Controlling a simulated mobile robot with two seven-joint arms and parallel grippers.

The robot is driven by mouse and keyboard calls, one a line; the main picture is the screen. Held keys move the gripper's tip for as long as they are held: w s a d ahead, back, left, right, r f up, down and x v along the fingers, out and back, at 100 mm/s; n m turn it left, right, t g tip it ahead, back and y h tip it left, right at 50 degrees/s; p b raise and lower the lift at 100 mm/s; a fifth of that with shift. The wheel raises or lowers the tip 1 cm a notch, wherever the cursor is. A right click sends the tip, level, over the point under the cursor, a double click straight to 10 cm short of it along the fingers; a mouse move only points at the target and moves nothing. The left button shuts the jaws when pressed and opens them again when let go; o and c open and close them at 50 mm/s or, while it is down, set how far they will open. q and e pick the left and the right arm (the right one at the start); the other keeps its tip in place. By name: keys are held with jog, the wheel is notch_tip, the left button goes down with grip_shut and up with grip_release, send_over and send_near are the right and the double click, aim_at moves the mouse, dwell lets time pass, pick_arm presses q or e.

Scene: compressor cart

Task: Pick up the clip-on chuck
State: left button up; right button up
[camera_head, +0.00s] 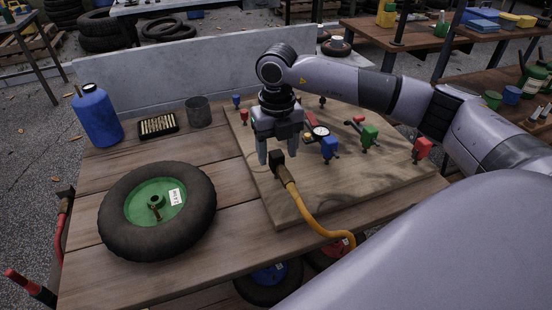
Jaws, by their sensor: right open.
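The clip-on chuck (279,161) is a small black head on a brass-coloured stem at the end of a yellow hose (312,219). It lies on the wooden board near its left front edge. My right gripper (278,156) is over the chuck, pointing down, with its fingers apart. The black head shows between and just below the fingers; I cannot tell whether they touch it. My left gripper is not in view.
A wheel with a green hub (156,206) lies on the table at left. A blue bottle (96,117), a black tray (158,125) and a grey cup (198,111) stand behind it. Several coloured valves, including a blue one (329,147), and a gauge (320,131) sit on the board (355,186).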

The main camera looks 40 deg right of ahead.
notch_tip(320, 180, down, 2)
jog(key=shift+f, duration=0.1)
jog(key=c, duration=0.9)
jog(key=shift+w, duration=0.1)
jog(key=shift+c, duration=0.2)
jog(key=shift+r, duration=0.2)
